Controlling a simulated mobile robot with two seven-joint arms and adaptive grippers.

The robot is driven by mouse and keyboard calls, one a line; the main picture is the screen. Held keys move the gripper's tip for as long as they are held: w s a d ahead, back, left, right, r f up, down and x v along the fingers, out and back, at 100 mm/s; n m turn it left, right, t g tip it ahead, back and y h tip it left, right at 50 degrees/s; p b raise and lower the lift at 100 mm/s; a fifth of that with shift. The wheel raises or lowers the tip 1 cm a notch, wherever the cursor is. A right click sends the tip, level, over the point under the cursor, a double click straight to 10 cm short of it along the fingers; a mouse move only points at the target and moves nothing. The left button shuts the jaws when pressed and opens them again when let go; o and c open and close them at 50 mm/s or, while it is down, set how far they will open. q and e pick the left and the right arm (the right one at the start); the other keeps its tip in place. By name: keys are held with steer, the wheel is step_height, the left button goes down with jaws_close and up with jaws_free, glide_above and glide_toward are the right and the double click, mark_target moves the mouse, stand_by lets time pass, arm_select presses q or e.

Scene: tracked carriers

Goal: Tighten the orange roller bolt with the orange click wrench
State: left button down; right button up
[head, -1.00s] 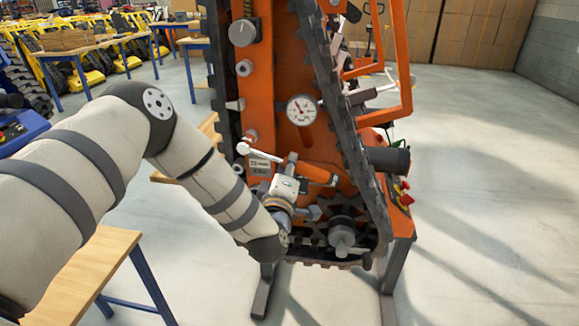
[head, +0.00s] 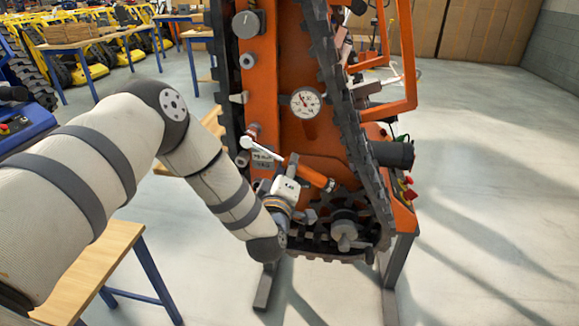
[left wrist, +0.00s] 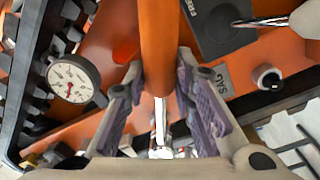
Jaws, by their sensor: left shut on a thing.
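My right gripper is not in view.
The orange tracked carrier (head: 285,75) stands upright with a black track (head: 345,110) and a round gauge (head: 305,102). A white-handled lever (head: 262,148) is close to my left gripper. A roller hub (head: 344,232) sits at lower right. The floor at right is clear.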

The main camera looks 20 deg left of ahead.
arm_select(q)
steer(key=shift+a+f+m, duration=0.3)
steer(key=shift+f+m, duration=0.15)
steer(key=shift+m, duration=0.15)
steer(key=shift+d+r+n, duration=0.25)
steer(key=shift+r+n, duration=0.3)
steer(key=shift+n, duration=0.05)
steer(key=shift+d+r+n, duration=0.25)
steer(key=shift+r+n, duration=0.25)
steer(key=shift+n, duration=0.1)
steer(key=shift+w+d+r+n, duration=0.1)
steer(key=shift+d+r+n, duration=0.15)
steer(key=shift+r+n, duration=0.65)
steer(key=shift+w+d+r+n, duration=0.1)
steer(key=shift+d+r+n, duration=0.15)
steer(key=shift+r+n, duration=2.1)
steer(key=shift+n, duration=0.15)
steer(key=shift+s+a+r+n, duration=0.1)
steer(key=shift+a+r+n, duration=0.1)
steer(key=shift+r+n, duration=0.45)
steer(key=shift+s+a+r+n, duration=0.1)
steer(key=shift+a+r+n, duration=0.1)
steer(key=shift+r+n, duration=0.4)
steer(key=shift+f, duration=0.1)
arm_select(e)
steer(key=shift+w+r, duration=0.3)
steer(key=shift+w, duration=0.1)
